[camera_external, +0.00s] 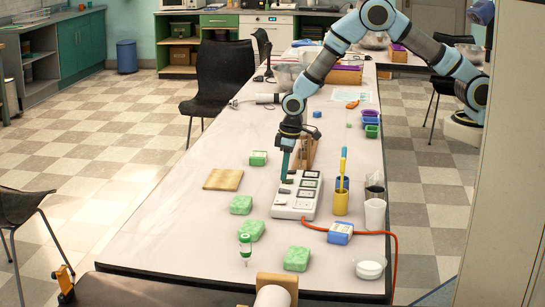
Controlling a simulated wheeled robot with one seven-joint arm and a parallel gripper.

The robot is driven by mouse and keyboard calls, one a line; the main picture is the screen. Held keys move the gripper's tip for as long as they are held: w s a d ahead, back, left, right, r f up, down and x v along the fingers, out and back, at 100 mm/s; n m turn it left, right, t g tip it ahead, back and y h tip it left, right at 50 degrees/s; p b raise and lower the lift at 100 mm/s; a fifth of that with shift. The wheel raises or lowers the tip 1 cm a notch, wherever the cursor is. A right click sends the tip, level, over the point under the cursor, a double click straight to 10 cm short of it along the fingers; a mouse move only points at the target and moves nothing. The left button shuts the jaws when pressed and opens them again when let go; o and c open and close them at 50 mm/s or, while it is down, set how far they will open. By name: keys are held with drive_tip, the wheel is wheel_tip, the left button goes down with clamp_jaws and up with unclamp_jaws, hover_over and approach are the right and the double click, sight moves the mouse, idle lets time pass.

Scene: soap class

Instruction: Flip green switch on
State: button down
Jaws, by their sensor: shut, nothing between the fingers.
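A white switch box (280,213) with several dark and greenish rocker switches lies on the long table. Which rocker is the green switch, and how it is set, is too small to tell. My gripper (286,179) points down at the far left end of the box, shut and empty. Its tips are at or just above the box's top; I cannot tell whether they touch it. The gripper hides part of that end.
A yellow cup (341,203) and a white cup (375,214) stand right of the box. Green soap bars (241,205) and a wooden board (223,180) lie left.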

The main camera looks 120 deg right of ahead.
sight(292, 180)
drive_tip(key=shift+s+a+f, duration=0.1)
drive_tip(key=shift+a, duration=0.05)
drive_tip(key=shift+s+a+r, duration=0.2)
drive_tip(key=shift+s+a, duration=0.25)
drive_tip(key=shift+s, duration=0.05)
drive_tip(key=r+p, duration=0.1)
drive_tip(key=r, duration=0.1)
drive_tip(key=r+p, duration=0.2)
drive_tip(key=r, duration=0.1)
drive_tip(key=shift+s+a+p, duration=0.15)
drive_tip(key=shift+a+p, duration=0.05)
drive_tip(key=shift+p, duration=0.1)
drive_tip(key=shift+r+b, duration=0.4)
drive_tip(key=shift+b, duration=0.5)
wheel_tip(292, 180, up, 8)
drive_tip(key=b, duration=0.2)
drive_tip(key=shift+s+a, duration=0.4)
